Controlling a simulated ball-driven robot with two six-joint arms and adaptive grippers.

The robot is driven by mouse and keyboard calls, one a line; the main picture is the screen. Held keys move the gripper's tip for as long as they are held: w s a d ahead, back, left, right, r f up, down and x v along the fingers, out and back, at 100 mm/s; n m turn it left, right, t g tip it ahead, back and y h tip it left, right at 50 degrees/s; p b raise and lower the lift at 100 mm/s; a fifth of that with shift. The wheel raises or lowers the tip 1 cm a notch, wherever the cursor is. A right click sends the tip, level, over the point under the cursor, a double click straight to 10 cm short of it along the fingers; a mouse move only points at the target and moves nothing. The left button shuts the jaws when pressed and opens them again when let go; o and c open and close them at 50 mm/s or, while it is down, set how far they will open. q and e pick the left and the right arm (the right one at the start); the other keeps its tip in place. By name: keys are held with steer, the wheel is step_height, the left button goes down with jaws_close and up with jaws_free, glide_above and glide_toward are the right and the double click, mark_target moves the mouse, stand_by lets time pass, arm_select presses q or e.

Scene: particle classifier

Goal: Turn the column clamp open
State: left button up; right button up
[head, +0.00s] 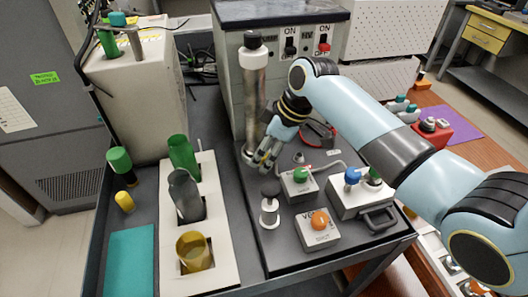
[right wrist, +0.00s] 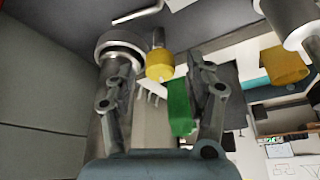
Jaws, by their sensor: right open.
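The metal column (head: 254,95) stands upright with a black cap, at the front of the grey control cabinet. My right gripper (head: 266,160) is at its lower end, on the right side, and partly covers the base there. In the right wrist view, a round metal collar (right wrist: 121,44) and a yellow knob (right wrist: 159,66) on a short metal stem show just past the fingers. I take these for the column clamp. My right gripper (right wrist: 160,93) is open, with the knob beyond the gap between its fingers. Contact cannot be told. My left gripper is not in view.
A white tray (head: 222,267) with a green, a grey and a yellow cup stands to the left. Right of the column are a black-knobbed post (head: 269,208), a green-button box (head: 300,186), an orange-knob box (head: 318,233) and a blue-knob unit (head: 345,200).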

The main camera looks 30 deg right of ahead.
steer(key=shift+w+a+f, duration=0.1)
steer(key=shift+a+f, duration=0.05)
steer(key=shift+f, duration=0.3)
steer(key=shift+c, duration=1.4)
jaws_close()
steer(key=shift+r+n+g, duration=0.1)
steer(key=shift+n+g, duration=0.2)
steer(key=shift+n, duration=0.7)
steer(key=n+g, duration=0.1)
steer(key=n, duration=0.1)
steer(key=shift+w+n+y, duration=0.1)
steer(key=shift+n+y, duration=0.2)
steer(key=shift+y, duration=0.1)
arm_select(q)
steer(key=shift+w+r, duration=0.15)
